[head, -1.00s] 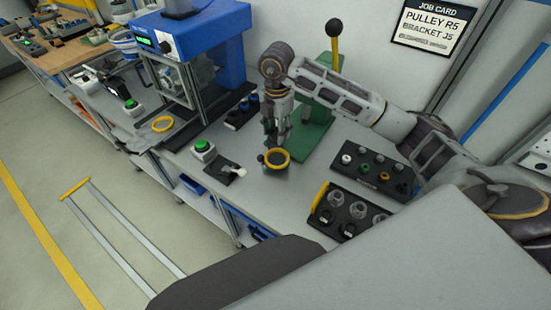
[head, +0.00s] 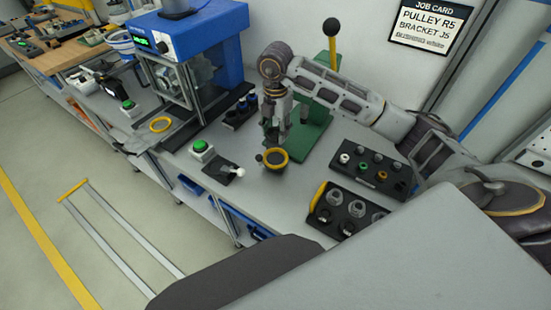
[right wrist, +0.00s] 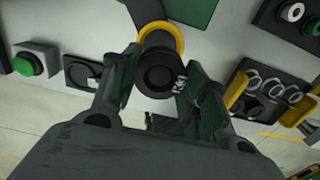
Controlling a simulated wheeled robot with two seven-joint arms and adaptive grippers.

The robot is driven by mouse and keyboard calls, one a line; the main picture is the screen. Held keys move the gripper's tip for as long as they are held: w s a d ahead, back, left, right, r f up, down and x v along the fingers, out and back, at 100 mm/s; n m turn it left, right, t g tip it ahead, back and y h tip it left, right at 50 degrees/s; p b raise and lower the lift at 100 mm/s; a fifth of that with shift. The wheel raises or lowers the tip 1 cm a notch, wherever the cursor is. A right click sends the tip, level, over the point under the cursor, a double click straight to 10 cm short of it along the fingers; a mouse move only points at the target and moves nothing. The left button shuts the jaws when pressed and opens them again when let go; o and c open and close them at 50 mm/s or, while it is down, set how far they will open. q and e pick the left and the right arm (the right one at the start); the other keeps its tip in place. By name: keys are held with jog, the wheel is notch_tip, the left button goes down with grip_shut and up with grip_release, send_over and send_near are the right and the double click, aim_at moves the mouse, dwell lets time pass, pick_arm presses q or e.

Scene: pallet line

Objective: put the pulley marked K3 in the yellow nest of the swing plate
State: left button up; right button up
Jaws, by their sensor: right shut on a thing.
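My right gripper (head: 274,138) is over the bench by the green press, just above a yellow-ringed round nest (head: 275,158) on a dark plate with a small knob. I cannot tell whether the pulley touches the nest. A second yellow ring (head: 160,124) lies on the plate of the blue press. My left gripper is not in view.
A green lever press (head: 312,140) stands behind the gripper. Black holders with small parts (head: 374,170) and larger round parts (head: 345,210) lie to the right. A green button box (head: 201,150) and the blue press (head: 195,45) are left.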

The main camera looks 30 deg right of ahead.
aim_at(276, 135)
jog(key=shift+f, duration=0.3)
notch_tip(276, 135, down, 4)
jog(key=shift+f, duration=0.15)
jog(key=shift+f+p, duration=0.3)
jog(key=shift+f, duration=2.35)
jog(key=o, duration=1.1)
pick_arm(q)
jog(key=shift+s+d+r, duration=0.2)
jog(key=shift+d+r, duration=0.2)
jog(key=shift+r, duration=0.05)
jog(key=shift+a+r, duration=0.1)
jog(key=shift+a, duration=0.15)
